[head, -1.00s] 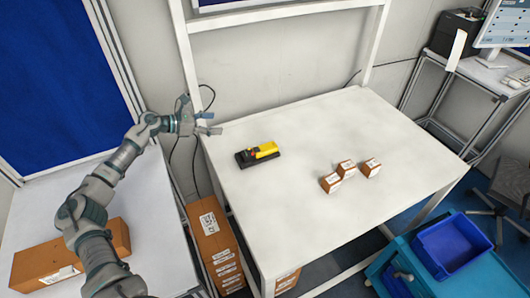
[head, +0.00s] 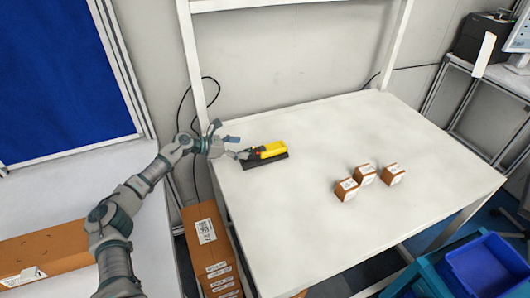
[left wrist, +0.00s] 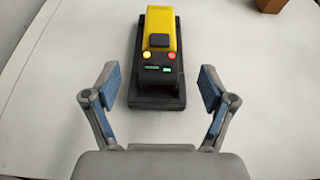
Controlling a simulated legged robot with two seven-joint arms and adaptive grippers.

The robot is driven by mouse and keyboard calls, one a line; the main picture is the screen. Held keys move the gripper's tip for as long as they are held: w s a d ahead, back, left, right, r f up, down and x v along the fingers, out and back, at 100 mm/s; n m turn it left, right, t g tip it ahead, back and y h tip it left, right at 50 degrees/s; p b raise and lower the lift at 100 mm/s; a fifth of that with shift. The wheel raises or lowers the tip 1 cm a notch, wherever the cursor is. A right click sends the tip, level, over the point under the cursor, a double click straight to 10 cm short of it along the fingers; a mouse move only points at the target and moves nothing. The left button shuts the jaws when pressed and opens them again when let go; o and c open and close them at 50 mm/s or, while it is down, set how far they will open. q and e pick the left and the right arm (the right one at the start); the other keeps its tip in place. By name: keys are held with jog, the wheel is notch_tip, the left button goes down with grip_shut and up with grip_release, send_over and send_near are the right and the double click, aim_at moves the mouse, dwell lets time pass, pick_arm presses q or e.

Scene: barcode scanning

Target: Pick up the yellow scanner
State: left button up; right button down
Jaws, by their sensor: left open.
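The yellow scanner (head: 270,149) lies on a black base at the left part of the white table (head: 320,220). In the left wrist view the scanner (left wrist: 161,35) points away from me, with small lights and a dark end nearest me. My left gripper (head: 236,147) is open and empty, just left of the scanner. In the left wrist view its two blue-padded fingers (left wrist: 160,88) are spread on either side of the near end of the black base, apart from it. My right gripper is not in view.
Several small brown boxes (head: 365,175) stand on the table right of the scanner. A white frame post (head: 192,65) rises behind the gripper. Brown cartons (head: 206,235) are stacked left of the table. A blue bin (head: 487,265) is at lower right.

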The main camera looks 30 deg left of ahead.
aim_at(264, 147)
pick_arm(q)
jog(key=x, duration=0.3)
jog(key=shift+w+d, duration=0.1)
jog(key=shift+w, duration=0.05)
jog(key=shift+x, duration=3.2)
jog(key=shift+r, duration=0.15)
jog(key=c, duration=1.4)
jog(key=shift+r, duration=0.15)
